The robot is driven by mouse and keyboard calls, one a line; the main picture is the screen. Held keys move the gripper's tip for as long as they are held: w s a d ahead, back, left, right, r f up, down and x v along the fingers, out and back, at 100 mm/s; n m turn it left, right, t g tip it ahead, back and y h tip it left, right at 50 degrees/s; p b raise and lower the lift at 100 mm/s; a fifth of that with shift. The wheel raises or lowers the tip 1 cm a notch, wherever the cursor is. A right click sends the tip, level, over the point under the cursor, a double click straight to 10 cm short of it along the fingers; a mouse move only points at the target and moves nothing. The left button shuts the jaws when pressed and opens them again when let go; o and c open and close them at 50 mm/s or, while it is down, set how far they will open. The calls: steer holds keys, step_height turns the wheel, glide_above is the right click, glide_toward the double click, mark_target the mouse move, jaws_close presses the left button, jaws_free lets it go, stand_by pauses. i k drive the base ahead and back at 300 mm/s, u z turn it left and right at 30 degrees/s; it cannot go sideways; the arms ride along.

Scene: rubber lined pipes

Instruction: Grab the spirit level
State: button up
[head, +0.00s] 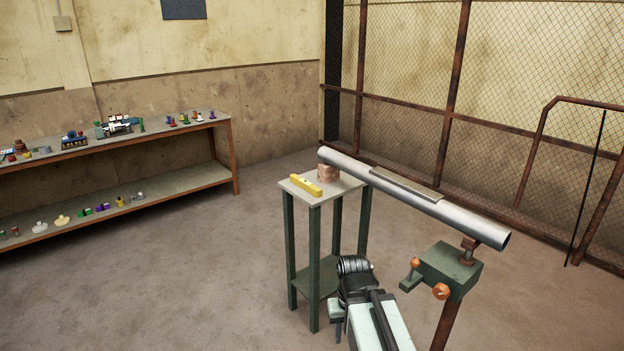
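A yellow spirit level (306,185) lies flat on the top of a small square table (325,195) with dark green legs, near the table's left corner. Its small vial marks are hard to make out. My arm reaches in from the bottom of the head view, below and to the right of the spirit level and apart from it. The fingers of my gripper cannot be made out, so whether it is open or shut does not show.
A long grey pipe (460,223) slopes across the right, resting on a reddish block (329,172) on the table and on a green stand (450,270). A workbench (120,142) with several small items stands left. Floor between bench and table is clear.

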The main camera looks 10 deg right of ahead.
mark_target(317, 192)
steer(key=z, duration=0.05)
steer(key=i, duration=0.2)
steer(key=u, duration=0.1)
steer(key=k, duration=0.65)
steer(key=u, duration=0.5)
steer(key=i, duration=1.3)
steer(key=u, duration=0.5)
steer(key=i, duration=1.1)
steer(key=z, duration=0.45)
